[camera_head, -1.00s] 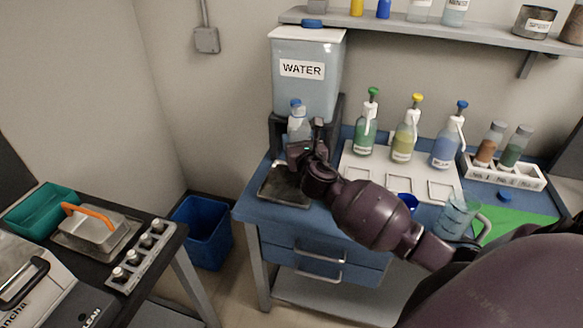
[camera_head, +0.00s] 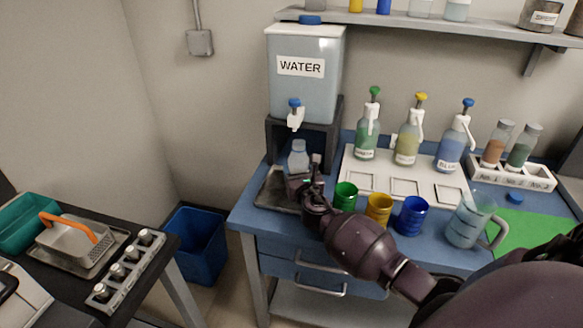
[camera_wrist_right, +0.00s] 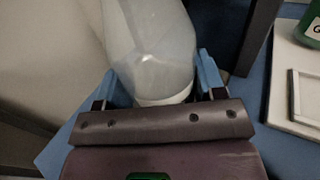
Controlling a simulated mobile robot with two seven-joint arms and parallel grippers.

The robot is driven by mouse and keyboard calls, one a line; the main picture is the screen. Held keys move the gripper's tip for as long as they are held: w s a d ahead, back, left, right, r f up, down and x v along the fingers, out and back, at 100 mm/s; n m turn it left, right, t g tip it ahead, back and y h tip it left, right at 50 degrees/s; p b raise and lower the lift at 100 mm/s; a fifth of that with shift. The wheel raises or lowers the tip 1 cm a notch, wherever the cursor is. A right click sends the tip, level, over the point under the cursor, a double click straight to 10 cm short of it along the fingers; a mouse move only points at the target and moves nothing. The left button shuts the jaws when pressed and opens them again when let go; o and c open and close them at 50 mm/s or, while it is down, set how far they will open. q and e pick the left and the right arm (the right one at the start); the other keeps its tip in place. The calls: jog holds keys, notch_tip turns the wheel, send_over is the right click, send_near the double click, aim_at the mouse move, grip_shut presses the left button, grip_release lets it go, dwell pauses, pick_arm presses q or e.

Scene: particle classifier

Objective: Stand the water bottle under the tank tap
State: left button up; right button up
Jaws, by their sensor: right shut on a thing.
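The clear water bottle (camera_head: 298,157) is held by my right gripper (camera_head: 304,178) in front of the stand, low over the dark tray (camera_head: 270,194). I cannot tell whether its base touches the tray. In the right wrist view the bottle (camera_wrist_right: 150,45) sits between the two blue fingers of my right gripper (camera_wrist_right: 153,88). The WATER tank (camera_head: 303,95) rests on a dark stand. Its white tap with a blue knob (camera_head: 295,113) is above the bottle in the picture. My left gripper is not in view.
Green (camera_head: 345,195), yellow (camera_head: 379,207) and blue (camera_head: 411,214) cups stand right of my right gripper. Behind them is a white board (camera_head: 361,167) with several pump bottles. A clear jug (camera_head: 464,226) stands further right. A shelf (camera_head: 430,30) runs overhead.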

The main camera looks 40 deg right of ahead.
jog(key=shift+x, duration=1)
jog(key=shift+w+d+r, duration=0.1)
jog(key=shift+w+d, duration=0.05)
jog(key=shift+w, duration=0.15)
jog(key=x, duration=0.1)
jog(key=b+x, duration=0.1)
jog(key=x, duration=0.1)
jog(key=shift+w+f, duration=0.15)
jog(key=shift+f, duration=0.1)
jog(key=shift+f+b, duration=0.4)
jog(key=shift+f, duration=0.25)
jog(key=shift+r, duration=0.3)
jog(key=shift+f, duration=0.25)
jog(key=o, duration=0.9)
jog(key=shift+r, duration=0.15)
